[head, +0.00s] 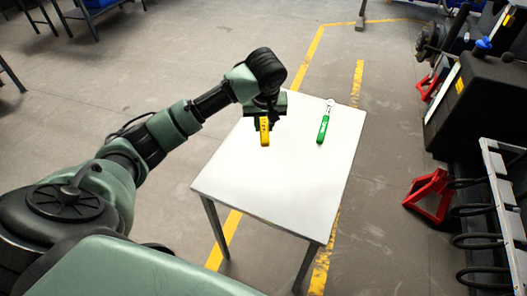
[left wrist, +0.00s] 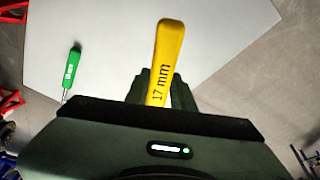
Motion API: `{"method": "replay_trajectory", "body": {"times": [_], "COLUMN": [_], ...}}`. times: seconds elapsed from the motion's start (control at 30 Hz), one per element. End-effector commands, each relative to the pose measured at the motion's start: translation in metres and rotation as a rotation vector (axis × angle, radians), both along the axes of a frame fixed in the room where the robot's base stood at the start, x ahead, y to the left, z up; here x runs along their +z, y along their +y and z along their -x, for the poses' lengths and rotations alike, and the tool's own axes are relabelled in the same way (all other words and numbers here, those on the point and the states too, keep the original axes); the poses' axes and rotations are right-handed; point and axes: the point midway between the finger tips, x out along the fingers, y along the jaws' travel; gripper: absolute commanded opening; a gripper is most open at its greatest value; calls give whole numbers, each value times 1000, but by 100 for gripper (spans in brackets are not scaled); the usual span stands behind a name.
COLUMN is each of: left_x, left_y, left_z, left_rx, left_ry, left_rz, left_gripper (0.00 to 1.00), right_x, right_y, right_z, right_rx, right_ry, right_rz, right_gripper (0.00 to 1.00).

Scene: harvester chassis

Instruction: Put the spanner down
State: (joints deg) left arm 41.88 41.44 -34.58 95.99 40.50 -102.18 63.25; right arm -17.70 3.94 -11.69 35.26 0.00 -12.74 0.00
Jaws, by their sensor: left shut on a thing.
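A yellow spanner (head: 265,133) is held by my left gripper (head: 264,118) over the far left part of the white table (head: 275,185). In the left wrist view the yellow spanner (left wrist: 165,60) shows the marking "17 mm", and the fingers of my left gripper (left wrist: 161,88) close on both sides of it. Its other end is hidden by the gripper. A green-handled spanner (head: 323,130) lies on the table to the right; it also shows in the left wrist view (left wrist: 69,70). I cannot tell whether the yellow spanner touches the table.
The front and middle of the table are bare. Yellow lines (head: 310,60) mark the floor behind the table.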

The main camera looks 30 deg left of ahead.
Motion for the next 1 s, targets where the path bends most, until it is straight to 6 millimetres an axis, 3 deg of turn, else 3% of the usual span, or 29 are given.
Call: {"method": "replay_trajectory", "body": {"times": [0.2, 0.33, 0.8, 1.0], "left_x": [-59, -85, -140, -144], "left_y": [1, 0, 0, 0], "left_z": [1, 0, 0, -1], "left_rx": [0, -1, -1, -2], "left_ry": [3, 0, -1, -4], "left_rz": [-2, 0, -1, -1], "left_gripper": [0, 0, 0, 0], "right_x": [5, 6, 8, 7], "right_y": [-5, -8, -12, -12], "right_z": [-10, -14, -13, -11], "right_rx": [1, 0, -1, -1], "right_ry": [-15, -22, -19, -17], "right_rz": [5, 7, 13, 13], "right_gripper": [36, 36, 36, 36]}}
